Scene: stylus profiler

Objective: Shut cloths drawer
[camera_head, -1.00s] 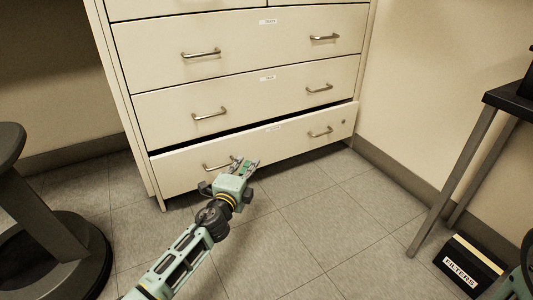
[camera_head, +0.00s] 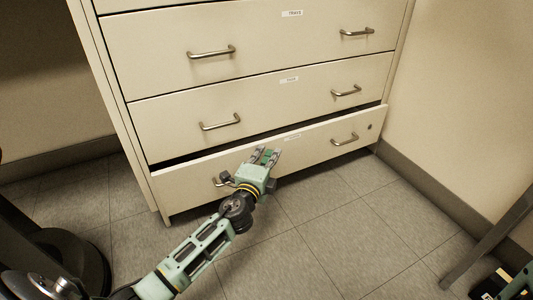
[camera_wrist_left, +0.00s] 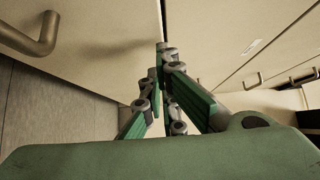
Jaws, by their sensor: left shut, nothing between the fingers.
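The bottom drawer (camera_head: 330,130) of the cream cabinet stands slightly open, with a dark gap along its top edge. It has two metal handles and a small label too small to read, so I cannot tell if it names cloths. My left gripper (camera_head: 267,155) is shut and empty at the drawer front, right of its left handle (camera_head: 219,181), which it partly hides. In the left wrist view the fingertips (camera_wrist_left: 166,50) are at or very near the drawer front; contact is unclear. A handle (camera_wrist_left: 30,35) shows at upper left.
The upper drawers (camera_head: 260,40) look shut. A dark stool base (camera_head: 75,260) stands at the left. The tiled floor before the cabinet is clear.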

